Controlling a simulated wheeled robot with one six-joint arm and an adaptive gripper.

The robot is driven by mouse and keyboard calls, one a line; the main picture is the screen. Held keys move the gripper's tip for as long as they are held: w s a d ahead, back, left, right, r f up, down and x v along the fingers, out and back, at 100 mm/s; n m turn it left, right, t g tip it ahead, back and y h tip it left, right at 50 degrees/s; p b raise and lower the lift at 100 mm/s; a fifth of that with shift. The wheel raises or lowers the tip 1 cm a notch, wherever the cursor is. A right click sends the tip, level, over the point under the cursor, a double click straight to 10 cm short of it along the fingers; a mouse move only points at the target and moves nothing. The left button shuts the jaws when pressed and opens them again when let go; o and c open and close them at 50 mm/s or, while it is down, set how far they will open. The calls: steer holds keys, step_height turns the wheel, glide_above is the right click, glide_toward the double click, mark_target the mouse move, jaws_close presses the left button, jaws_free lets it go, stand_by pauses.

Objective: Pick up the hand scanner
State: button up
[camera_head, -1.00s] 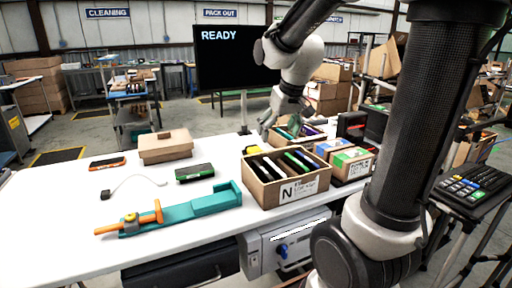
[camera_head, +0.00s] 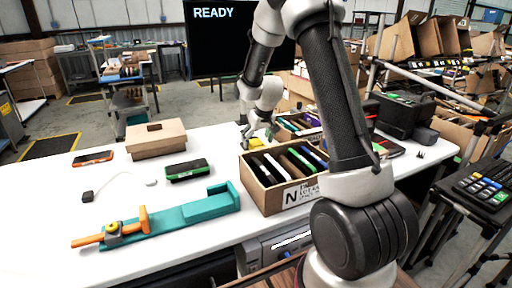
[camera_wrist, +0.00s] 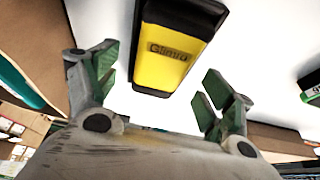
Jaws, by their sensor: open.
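A yellow and black device with lettering on its yellow face, which looks like the hand scanner (camera_wrist: 165,60), lies on the white table in the wrist view. In the head view only a small yellow part of it (camera_head: 255,142) shows behind the open carton. My gripper (camera_head: 258,137) is low over the table there. In the wrist view my gripper (camera_wrist: 160,66) has its green-padded fingers apart, one toward each side of the device. Nothing is held.
An open carton (camera_head: 288,199) marked N, with several upright devices in it, stands close in front of my gripper. On the white table (camera_head: 50,235) are a closed brown box (camera_head: 157,142), a green-black device (camera_head: 186,170) and a teal holder with an orange tool (camera_head: 200,211).

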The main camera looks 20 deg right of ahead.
steer(key=shift+w+f, duration=0.2)
steer(key=shift+f, duration=0.4)
steer(key=c, duration=1)
steer(key=shift+r, duration=0.15)
